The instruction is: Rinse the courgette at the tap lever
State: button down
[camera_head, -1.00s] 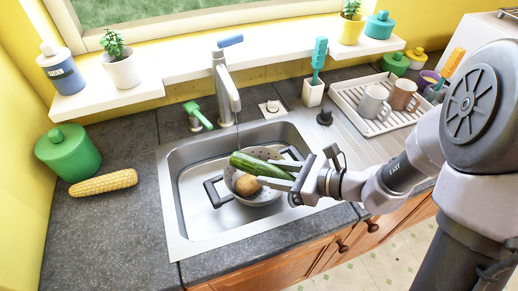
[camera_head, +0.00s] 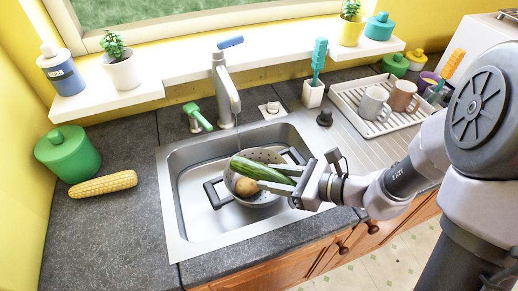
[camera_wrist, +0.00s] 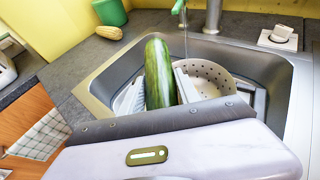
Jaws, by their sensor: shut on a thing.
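The courgette (camera_head: 262,170) is long and dark green, held between the fingers of my gripper (camera_head: 279,177) over the sink (camera_head: 190,222). In the wrist view the courgette (camera_wrist: 159,75) points away from me between the two fingers. The grey tap (camera_head: 227,90) stands behind the sink with a blue lever (camera_head: 230,41) on top. A thin stream of water (camera_wrist: 186,45) falls from the tap in the wrist view, just right of the courgette's far end; I cannot tell whether it touches it.
A perforated colander (camera_head: 268,156) sits in the sink below the courgette, with a potato (camera_head: 246,187) in or over it. Corn (camera_head: 103,184) and a green pot (camera_head: 68,154) are on the left counter. A rack (camera_head: 349,101) with mugs stands right.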

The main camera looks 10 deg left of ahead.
jog(key=shift+r, duration=0.1)
dwell(0.3)
jog(key=s+r+b, duration=0.1)
jog(key=s+d+r, duration=0.1)
jog(key=s, duration=0.1)
jog(key=shift+s+d+r+b, duration=0.1)
jog(key=shift+r+b, duration=0.1)
jog(key=shift+b, duration=0.15)
jog(key=s+r+b, duration=0.1)
jog(key=b, duration=0.4)
jog(key=shift+s+d+r, duration=0.15)
jog(key=shift+s+r, duration=0.1)
jog(key=shift+s, duration=0.05)
